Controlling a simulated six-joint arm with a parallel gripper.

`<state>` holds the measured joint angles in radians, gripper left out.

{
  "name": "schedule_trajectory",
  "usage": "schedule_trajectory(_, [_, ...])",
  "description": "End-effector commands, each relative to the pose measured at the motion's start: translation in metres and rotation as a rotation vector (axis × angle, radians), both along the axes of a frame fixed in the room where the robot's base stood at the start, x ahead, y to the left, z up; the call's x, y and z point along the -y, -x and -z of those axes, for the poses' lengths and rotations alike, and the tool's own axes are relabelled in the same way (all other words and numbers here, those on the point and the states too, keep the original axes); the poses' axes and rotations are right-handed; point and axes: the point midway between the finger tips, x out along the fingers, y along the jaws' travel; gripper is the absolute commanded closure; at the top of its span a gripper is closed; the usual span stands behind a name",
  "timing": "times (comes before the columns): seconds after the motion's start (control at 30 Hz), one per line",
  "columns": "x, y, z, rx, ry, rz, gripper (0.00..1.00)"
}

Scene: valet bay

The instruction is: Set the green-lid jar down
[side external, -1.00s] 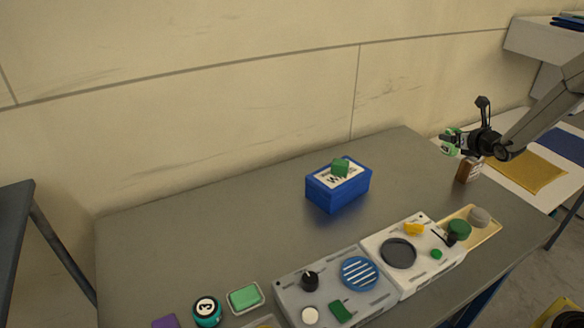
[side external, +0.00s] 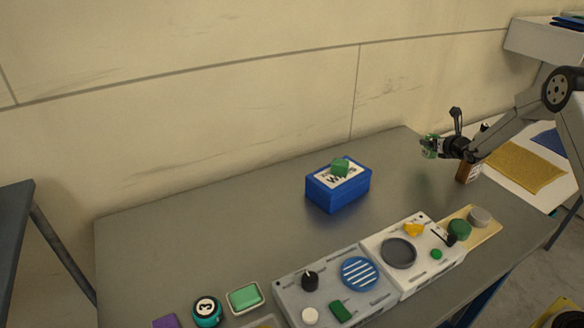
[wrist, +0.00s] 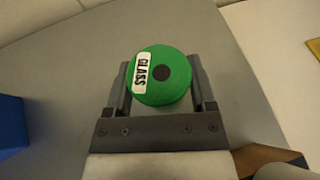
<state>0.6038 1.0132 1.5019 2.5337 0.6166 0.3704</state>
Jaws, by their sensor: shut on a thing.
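The green-lid jar (side external: 429,147) is held at my gripper's tip in the side view. In the wrist view its round green lid (wrist: 165,88) faces the camera, with a white "GLASS" label and a dark centre spot. My gripper (side external: 437,147) is shut on the jar, one finger on each side of it. The jar appears to be above the right back part of the grey table (side external: 250,238); its underside is hidden in the wrist view.
A brown bottle (side external: 464,171) stands close to the right of my gripper. A blue box (side external: 338,193) with a green block (side external: 340,167) on top stands left of it. Panels with knobs and discs (side external: 336,292) line the front. The table between box and bottle is clear.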

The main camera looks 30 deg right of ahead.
Motion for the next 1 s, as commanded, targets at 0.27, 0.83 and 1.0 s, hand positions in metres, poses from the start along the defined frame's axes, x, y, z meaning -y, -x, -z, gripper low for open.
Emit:
schedule_trajectory(0.27, [0.001,-0.002,0.002,0.001,0.000,0.000,0.85])
schedule_trajectory(0.83, [0.003,-0.007,0.039,0.001,0.000,0.000,0.85])
schedule_trajectory(1.0, [0.003,-0.007,0.039,0.001,0.000,0.000,0.85])
